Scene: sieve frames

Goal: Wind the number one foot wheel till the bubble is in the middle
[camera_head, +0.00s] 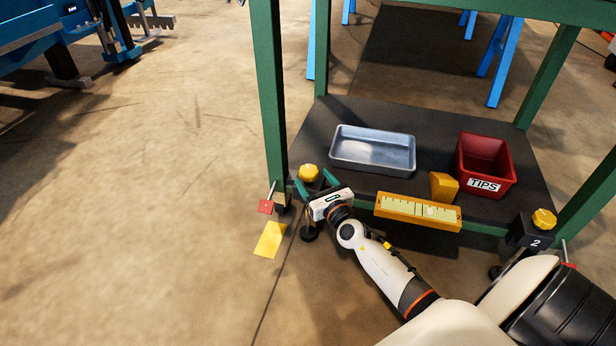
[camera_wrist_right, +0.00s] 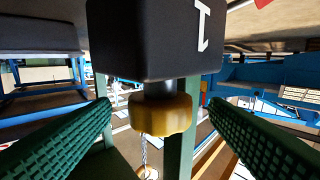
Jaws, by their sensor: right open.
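The number one foot wheel is a yellow knob (camera_head: 309,173) at the near left corner of the cart's lower shelf. In the right wrist view the wheel (camera_wrist_right: 160,114) sits on a dark stem against a black block (camera_wrist_right: 155,40) marked 1. My right gripper (camera_head: 317,184) is at the wheel. Its green fingers (camera_wrist_right: 160,108) are open on either side of it, with a visible gap on both sides. The yellow level (camera_head: 388,210) lies along the shelf's front edge; its pale bubble (camera_head: 430,211) looks right of the middle. My left gripper is not in view.
A metal tray (camera_head: 372,165), a yellow wedge-shaped block (camera_head: 443,186) and a red TIPS bin (camera_head: 465,168) stand on the dark shelf (camera_head: 437,149). A second yellow wheel (camera_head: 543,219) marked 2 is at the right corner. Green posts (camera_head: 268,80) rise at the corners. A yellow sheet (camera_head: 270,240) lies on the floor.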

